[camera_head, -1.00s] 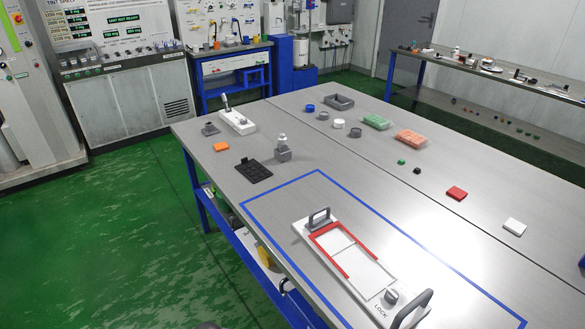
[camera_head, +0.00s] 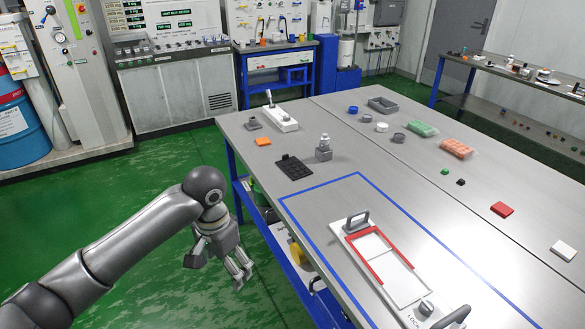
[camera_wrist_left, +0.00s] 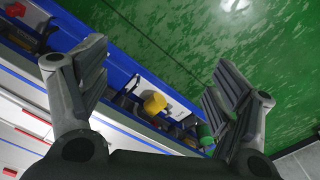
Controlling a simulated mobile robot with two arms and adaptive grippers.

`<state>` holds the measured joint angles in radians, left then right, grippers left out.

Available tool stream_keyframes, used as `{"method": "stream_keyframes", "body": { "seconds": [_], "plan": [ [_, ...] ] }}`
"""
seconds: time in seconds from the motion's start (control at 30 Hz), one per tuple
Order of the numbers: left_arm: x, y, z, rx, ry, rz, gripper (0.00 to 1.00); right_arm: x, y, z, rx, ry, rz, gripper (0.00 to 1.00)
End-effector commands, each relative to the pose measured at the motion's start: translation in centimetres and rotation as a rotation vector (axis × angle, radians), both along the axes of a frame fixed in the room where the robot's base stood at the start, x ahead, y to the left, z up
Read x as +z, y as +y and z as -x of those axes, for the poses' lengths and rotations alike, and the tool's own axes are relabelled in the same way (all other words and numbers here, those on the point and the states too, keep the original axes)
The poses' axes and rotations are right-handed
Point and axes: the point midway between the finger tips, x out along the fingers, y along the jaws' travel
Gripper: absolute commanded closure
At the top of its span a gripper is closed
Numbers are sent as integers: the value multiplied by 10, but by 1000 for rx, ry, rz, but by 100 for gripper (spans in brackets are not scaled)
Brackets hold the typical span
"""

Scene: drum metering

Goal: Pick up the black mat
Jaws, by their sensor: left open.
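The black mat (camera_head: 295,167) lies flat on the grey table near its left edge, between an orange block and a small grey fixture. My left gripper (camera_head: 240,272) hangs in the air beside the table's left side, apart from the mat and nearer to me. In the left wrist view my left gripper (camera_wrist_left: 155,85) has its fingers spread wide with nothing between them. The mat does not show clearly in the left wrist view. My right gripper is out of view.
The orange block (camera_head: 263,141) and the grey fixture with a clear top (camera_head: 323,150) flank the mat. A white device (camera_head: 283,119) stands behind it. A white frame with red rails (camera_head: 375,255) lies inside blue tape. A lower shelf holds a yellow object (camera_wrist_left: 155,103).

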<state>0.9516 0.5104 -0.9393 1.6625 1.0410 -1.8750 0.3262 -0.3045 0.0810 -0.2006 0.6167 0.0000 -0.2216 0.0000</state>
Motion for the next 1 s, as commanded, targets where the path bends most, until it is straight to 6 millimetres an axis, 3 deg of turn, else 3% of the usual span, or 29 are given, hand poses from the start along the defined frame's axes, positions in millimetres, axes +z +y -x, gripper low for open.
{"method": "stream_keyframes", "body": {
  "seconds": [0.47,0.6,0.67,0.77,0.9,1.0],
  "plan": [
    [-1,-1,-1,1,-1,3,16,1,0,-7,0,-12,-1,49],
    [-19,-5,-6,29,-5,38,16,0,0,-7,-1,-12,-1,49],
    [-38,-10,-13,59,-14,73,16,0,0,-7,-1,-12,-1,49],
    [-87,-15,-25,138,-41,145,16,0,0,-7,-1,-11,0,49],
    [-181,-7,-31,271,-95,212,16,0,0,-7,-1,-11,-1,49],
    [-255,9,-14,352,-131,218,16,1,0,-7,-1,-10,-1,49]
  ]
}}
